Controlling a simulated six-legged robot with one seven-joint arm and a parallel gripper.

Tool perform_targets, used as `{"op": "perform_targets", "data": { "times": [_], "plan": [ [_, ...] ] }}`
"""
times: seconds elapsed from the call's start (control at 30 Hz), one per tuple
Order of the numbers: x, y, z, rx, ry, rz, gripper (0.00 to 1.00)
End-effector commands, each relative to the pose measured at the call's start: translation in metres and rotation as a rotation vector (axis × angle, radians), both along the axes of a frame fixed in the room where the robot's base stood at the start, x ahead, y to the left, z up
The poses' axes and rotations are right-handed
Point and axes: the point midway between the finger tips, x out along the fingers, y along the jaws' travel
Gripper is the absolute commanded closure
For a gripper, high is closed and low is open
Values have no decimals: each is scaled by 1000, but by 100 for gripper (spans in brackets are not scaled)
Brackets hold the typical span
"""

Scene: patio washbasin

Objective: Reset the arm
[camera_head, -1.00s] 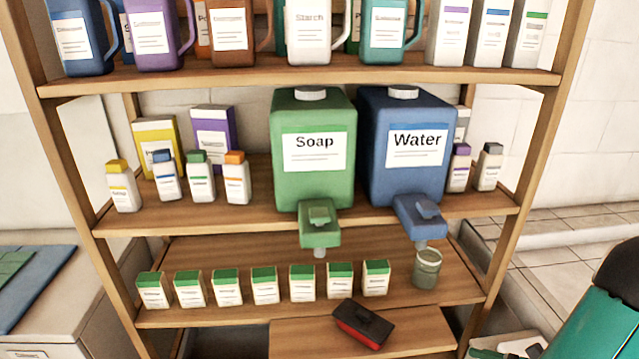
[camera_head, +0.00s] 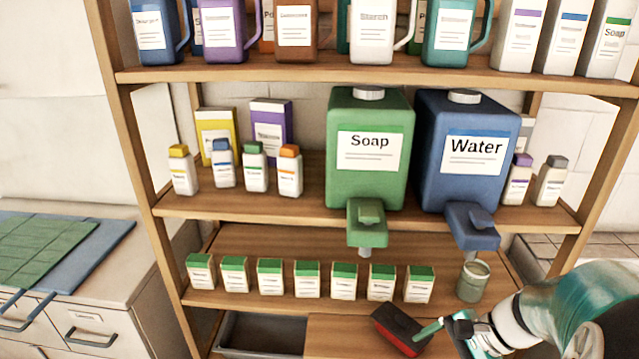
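My gripper (camera_head: 437,333) is at the lower right, at the end of my teal and white arm. One teal finger shows near the right end of a red and black brush-like block (camera_head: 400,328) on the low wooden board. I cannot tell whether the finger touches the block. The other finger is not clear, so the opening cannot be judged. Nothing is seen held in it.
A green Soap dispenser (camera_head: 369,185) and a blue Water dispenser (camera_head: 462,180) stand on the middle shelf. A greenish cup (camera_head: 473,282) stands below the Water spout, close to my arm. Several small green-topped boxes line the lower shelf. A counter (camera_head: 110,280) is at left.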

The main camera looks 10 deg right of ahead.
Motion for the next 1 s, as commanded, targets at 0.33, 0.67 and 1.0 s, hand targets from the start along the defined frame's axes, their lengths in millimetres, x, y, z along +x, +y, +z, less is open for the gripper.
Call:
{"op": "perform_targets", "data": {
  "times": [0.33,0.67,1.0],
  "plan": [
    [0,83,61,-520,-231,658,15],
    [-8,136,117,-925,-534,1096,15],
    [-9,138,121,-949,-553,1118,15]
  ]
}}
